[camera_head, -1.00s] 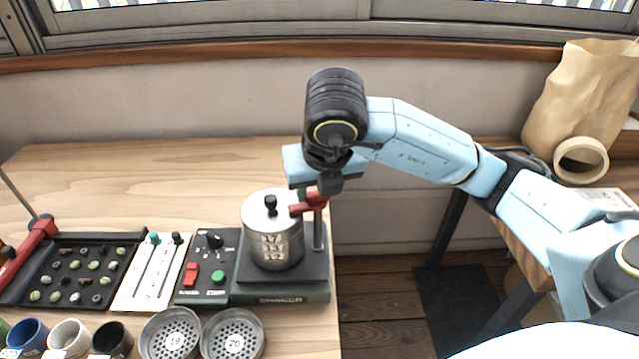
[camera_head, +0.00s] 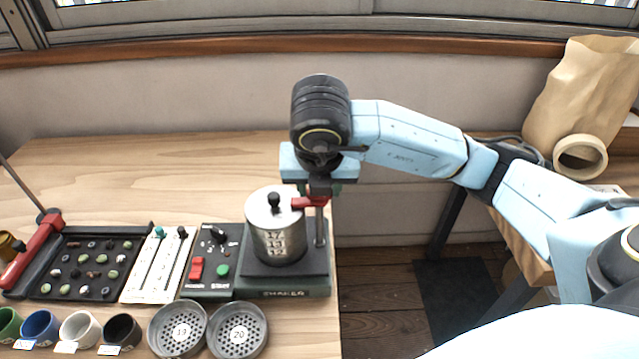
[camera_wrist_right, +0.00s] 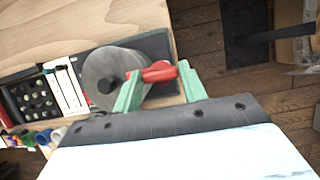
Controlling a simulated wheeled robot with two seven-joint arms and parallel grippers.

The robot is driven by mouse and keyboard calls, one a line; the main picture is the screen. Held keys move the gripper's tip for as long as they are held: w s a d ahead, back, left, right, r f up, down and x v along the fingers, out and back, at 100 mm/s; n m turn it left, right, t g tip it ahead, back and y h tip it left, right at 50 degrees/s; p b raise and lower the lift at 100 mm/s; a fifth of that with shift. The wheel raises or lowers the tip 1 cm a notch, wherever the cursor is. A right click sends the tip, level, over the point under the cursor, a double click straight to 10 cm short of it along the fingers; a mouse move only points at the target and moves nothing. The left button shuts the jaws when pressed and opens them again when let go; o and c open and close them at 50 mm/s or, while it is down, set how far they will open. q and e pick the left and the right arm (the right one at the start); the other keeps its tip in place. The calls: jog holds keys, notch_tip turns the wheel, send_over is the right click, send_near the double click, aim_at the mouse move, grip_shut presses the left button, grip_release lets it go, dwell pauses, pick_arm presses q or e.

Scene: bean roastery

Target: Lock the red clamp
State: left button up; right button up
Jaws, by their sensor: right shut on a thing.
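The red clamp (camera_head: 309,202) sits on a post beside the metal canister (camera_head: 276,228) of the shaker (camera_head: 283,285). Its arm reaches left over the edge of the lid, near the black knob. My right gripper (camera_head: 319,190) is at the post end of the clamp, coming from above. In the right wrist view, the red clamp (camera_wrist_right: 158,72) lies between the green fingers of my right gripper (camera_wrist_right: 160,77), which is shut on it. The gripper hides part of the clamp and post in the head view. My left gripper is not in view.
A control box (camera_head: 209,262) with a red switch and green button adjoins the shaker on the left. Two sieves (camera_head: 238,329), several cups and a bean tray (camera_head: 86,266) stand further left and in front. The table ends just right of the shaker.

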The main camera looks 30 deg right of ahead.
jog(key=o, duration=1)
jog(key=shift+r, duration=0.3)
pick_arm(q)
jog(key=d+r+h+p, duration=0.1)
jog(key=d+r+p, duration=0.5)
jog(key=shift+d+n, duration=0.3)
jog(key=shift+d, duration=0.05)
pick_arm(e)
jog(key=v, duration=1.3)
jog(key=shift+s+f, duration=0.1)
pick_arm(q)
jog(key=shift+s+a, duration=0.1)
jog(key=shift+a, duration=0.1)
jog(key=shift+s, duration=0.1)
pick_arm(e)
jog(key=shift+f, duration=0.1)
